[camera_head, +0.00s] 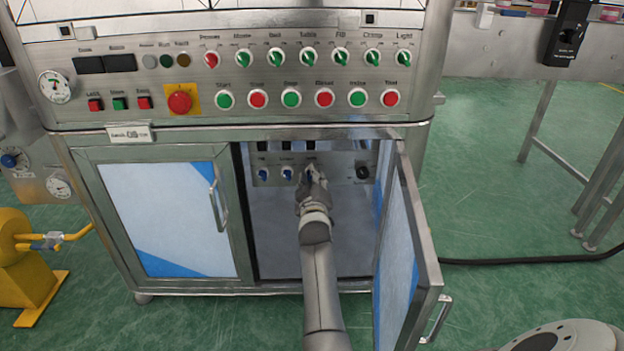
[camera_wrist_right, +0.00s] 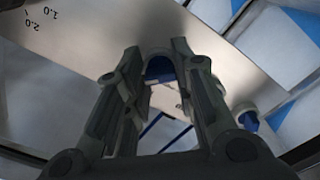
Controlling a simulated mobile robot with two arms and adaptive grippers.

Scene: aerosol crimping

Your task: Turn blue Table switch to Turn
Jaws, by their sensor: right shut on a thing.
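Three blue switches sit in a row on the metal panel (camera_head: 335,173) inside the open right cabinet; their small labels are too blurred to read. The left one (camera_head: 262,174) and the middle one (camera_head: 287,173) are free. My right gripper (camera_head: 310,181) reaches into the cabinet and is shut on the rightmost blue switch, mostly hidden by it in the head view. In the right wrist view that blue switch (camera_wrist_right: 159,68) is between the fingertips (camera_wrist_right: 163,55), and a neighbouring blue switch (camera_wrist_right: 247,120) is clear of them. The switch's exact angle cannot be told. My left gripper is not in view.
The open cabinet door (camera_head: 405,240) stands close to the right of my arm. A black knob (camera_head: 362,172) is on the panel's right. The left cabinet door (camera_head: 165,215) is closed. Above is a console with green and red switches and a red emergency button (camera_head: 180,102).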

